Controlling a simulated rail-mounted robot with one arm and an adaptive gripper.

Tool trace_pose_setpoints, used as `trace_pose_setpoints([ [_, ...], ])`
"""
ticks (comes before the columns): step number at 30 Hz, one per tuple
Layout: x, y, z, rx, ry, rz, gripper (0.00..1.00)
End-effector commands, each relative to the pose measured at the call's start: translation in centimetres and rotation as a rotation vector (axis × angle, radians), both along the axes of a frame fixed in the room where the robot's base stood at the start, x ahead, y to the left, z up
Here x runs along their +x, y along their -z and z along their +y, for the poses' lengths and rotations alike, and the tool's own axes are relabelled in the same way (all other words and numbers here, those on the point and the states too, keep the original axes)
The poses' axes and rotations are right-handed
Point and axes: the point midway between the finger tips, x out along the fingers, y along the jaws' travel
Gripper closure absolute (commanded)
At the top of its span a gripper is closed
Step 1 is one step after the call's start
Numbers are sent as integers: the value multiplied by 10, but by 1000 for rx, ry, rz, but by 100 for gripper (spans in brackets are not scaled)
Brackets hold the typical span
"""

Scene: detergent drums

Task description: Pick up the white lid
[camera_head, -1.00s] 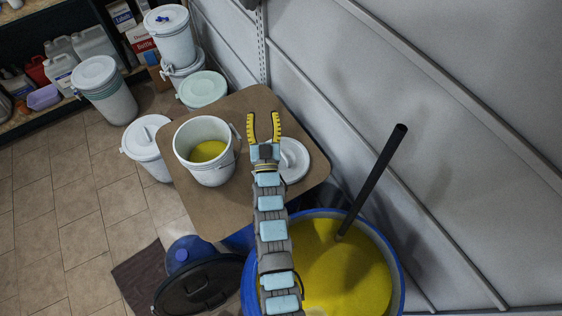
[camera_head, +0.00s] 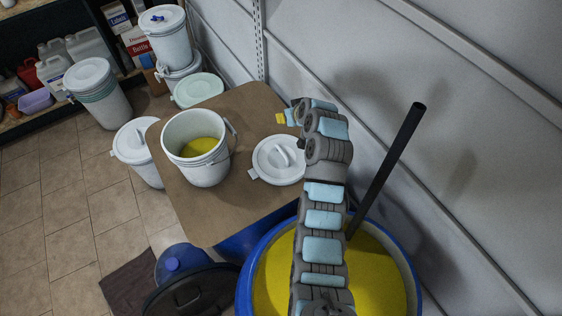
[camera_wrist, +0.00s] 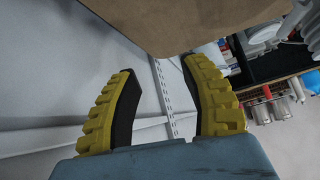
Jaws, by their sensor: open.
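The white lid (camera_head: 274,163) lies flat on the brown table, to the right of the open white bucket, with its raised handle on top. My gripper (camera_head: 280,118) is beyond and slightly right of the lid, above the table's far right part; only a bit of its yellow finger shows there. In the wrist view my gripper (camera_wrist: 160,95) shows two yellow fingers spread apart with nothing between them. The lid is not in the wrist view. The white bucket (camera_head: 208,172) stands upright on the table and holds yellow material.
The brown table (camera_head: 235,215) has bare room in front and behind. A blue drum (camera_head: 405,262) of yellow material with a black pole (camera_head: 390,165) stands at the front right. The grey wall (camera_head: 400,80) is close on the right. Lidded white buckets (camera_head: 200,88) stand beyond the table.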

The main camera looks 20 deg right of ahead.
Motion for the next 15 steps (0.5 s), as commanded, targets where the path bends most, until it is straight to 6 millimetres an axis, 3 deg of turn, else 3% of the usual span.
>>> trace_pose_setpoints([
  [9,-56,-3,-10,73,-173,274,55],
  [15,-77,-5,-10,96,-225,354,55],
])
